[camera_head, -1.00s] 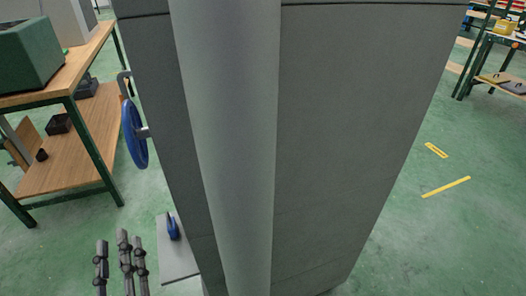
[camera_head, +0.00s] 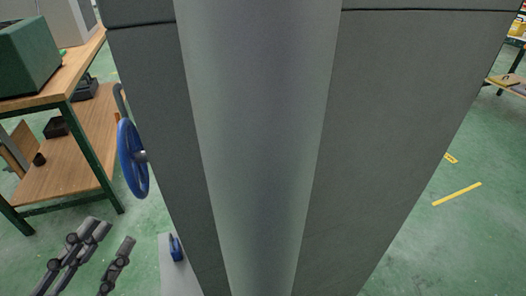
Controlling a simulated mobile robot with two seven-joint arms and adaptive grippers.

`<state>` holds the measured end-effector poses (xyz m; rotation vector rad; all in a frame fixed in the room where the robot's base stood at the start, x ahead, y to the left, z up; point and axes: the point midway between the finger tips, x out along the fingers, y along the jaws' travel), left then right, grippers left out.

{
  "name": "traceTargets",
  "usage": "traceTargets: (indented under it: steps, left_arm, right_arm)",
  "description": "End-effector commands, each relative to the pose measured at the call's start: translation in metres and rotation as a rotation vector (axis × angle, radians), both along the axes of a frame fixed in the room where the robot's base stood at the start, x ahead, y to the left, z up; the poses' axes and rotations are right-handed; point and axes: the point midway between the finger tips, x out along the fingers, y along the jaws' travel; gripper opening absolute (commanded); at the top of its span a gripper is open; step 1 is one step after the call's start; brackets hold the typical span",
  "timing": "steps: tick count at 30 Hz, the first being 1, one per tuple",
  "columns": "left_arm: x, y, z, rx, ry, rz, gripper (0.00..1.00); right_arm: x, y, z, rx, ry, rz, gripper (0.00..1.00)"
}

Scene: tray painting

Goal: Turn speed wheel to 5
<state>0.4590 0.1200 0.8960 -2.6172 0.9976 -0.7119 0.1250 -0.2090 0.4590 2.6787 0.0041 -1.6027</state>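A blue wheel (camera_head: 132,158) with a pale hub is mounted on the left side of the tall grey cabinet (camera_head: 400,130), seen nearly edge-on. A smaller blue part (camera_head: 175,247) sits lower down by a light grey plate at the cabinet's foot. No wheel markings can be read. My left gripper (camera_head: 108,240) shows at the bottom left, below the wheel and apart from it. Its dark jointed fingers are spread apart with nothing between them. My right gripper is not in view.
A wooden two-level bench (camera_head: 75,160) with green legs stands at the left, with a green box (camera_head: 28,58) on top. The cabinet fills the middle, close to me. Green floor with yellow tape (camera_head: 457,194) is open at the right.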

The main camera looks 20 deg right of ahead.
Motion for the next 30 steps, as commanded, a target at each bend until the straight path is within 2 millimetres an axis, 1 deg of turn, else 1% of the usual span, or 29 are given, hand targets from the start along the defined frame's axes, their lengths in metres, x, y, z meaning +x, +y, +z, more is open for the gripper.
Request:
traceTargets:
  steps: [1, 6, 12, 16, 23, 27, 30]
  left_arm:
    - [0.005, -0.006, 0.005, 0.000, -0.006, -0.003, 0.29]
    - [0.024, -0.025, 0.015, 0.001, -0.006, -0.002, 0.29]
    - [0.038, -0.040, 0.022, 0.002, -0.003, 0.001, 0.29]
    - [0.042, -0.044, 0.023, 0.003, -0.003, 0.003, 0.29]
    - [0.042, -0.044, 0.023, 0.004, -0.002, 0.003, 0.29]
    - [0.042, -0.044, 0.022, 0.004, -0.002, 0.003, 0.11]
    - [0.042, -0.044, 0.023, 0.004, -0.003, 0.001, 0.00]
  right_arm:
    - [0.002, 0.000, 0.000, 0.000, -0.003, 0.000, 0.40]
    - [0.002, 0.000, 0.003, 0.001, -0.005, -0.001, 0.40]
    - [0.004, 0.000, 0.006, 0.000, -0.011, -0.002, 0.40]
    - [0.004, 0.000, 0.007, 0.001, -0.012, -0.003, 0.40]
    - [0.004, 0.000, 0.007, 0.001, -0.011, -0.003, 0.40]
    - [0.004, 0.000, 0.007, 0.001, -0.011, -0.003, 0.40]
    - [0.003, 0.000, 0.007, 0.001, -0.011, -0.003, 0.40]
